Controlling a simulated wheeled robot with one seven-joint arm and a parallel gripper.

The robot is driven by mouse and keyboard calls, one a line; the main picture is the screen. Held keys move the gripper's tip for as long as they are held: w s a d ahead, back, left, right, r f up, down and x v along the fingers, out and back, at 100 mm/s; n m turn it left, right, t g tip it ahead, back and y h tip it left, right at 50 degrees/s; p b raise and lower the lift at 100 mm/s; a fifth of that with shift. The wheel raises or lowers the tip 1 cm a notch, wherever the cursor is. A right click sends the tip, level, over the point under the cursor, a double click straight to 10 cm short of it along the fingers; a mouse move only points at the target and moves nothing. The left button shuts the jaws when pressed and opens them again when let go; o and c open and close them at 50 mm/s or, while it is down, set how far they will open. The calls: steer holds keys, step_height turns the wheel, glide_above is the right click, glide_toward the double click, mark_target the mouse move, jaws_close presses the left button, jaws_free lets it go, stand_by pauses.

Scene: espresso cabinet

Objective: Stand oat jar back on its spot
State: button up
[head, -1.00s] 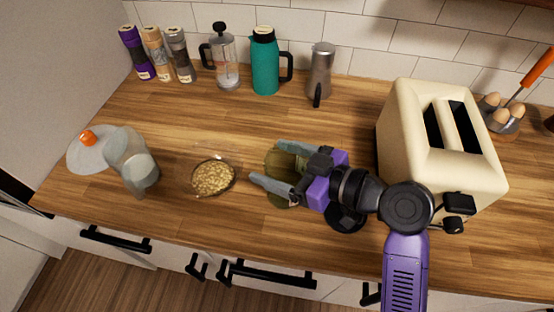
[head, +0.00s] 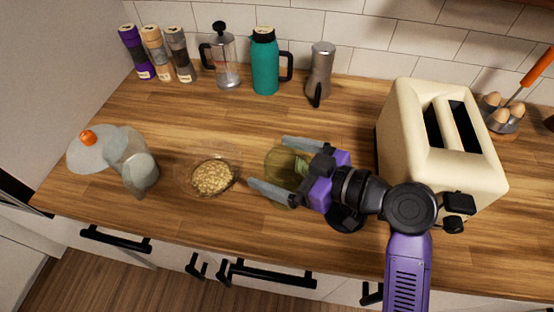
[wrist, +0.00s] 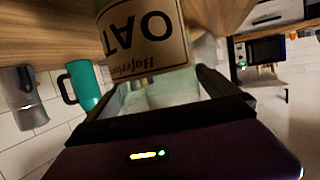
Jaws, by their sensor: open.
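The oat jar (head: 280,163) is greenish see-through glass and stands on the counter in the head view. Its label, reading OAT, faces my gripper and fills the upper middle of the wrist view (wrist: 145,40). Label and counter are both upside down there, so the jar looks upright. My gripper (head: 267,161) is open, with one finger on each side of the jar. I cannot tell whether either finger touches it. The gripper hides the jar's right side in the head view.
A glass vessel of oats (head: 212,179) stands close left of the lower finger. A grey-white container (head: 139,170) is farther left. The cream toaster (head: 440,150) stands to the right. A teal jug (head: 265,65) and moka pot (head: 320,70) stand at the wall. The counter behind the jar is clear.

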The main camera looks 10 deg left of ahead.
steer(key=b+v, duration=0.1)
steer(key=v, duration=0.6)
stand_by(0.4)
